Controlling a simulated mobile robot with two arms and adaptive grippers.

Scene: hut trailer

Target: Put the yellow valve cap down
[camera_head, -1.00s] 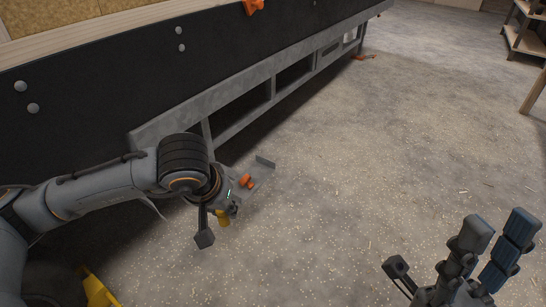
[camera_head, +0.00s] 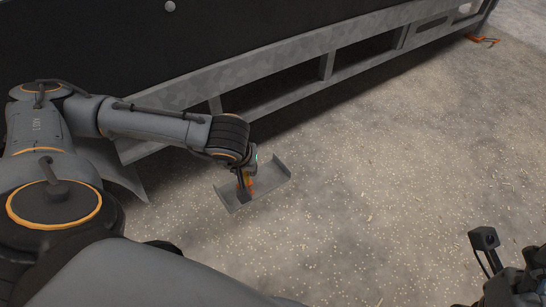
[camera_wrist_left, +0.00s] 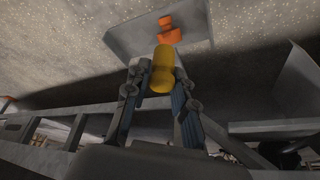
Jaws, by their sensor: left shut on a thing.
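The yellow valve cap (camera_wrist_left: 162,66) is held between the two fingers of my left gripper (camera_wrist_left: 160,92), which is shut on it. In the head view my left gripper (camera_head: 243,191) points down at the grey metal tray (camera_head: 270,182), and only a bit of yellow (camera_head: 241,181) shows past it. In the wrist view the cap overlaps the near edge of the tray (camera_wrist_left: 125,38); I cannot tell whether it touches it. An orange part (camera_wrist_left: 167,30) is on the tray, beyond the cap. My right gripper (camera_head: 500,262) is partly in view at the lower right.
The trailer's grey lower frame (camera_head: 290,83) with open bays runs close behind the tray. An orange object (camera_head: 482,39) lies on the floor at the far right. The speckled floor (camera_head: 390,150) right of the tray is clear.

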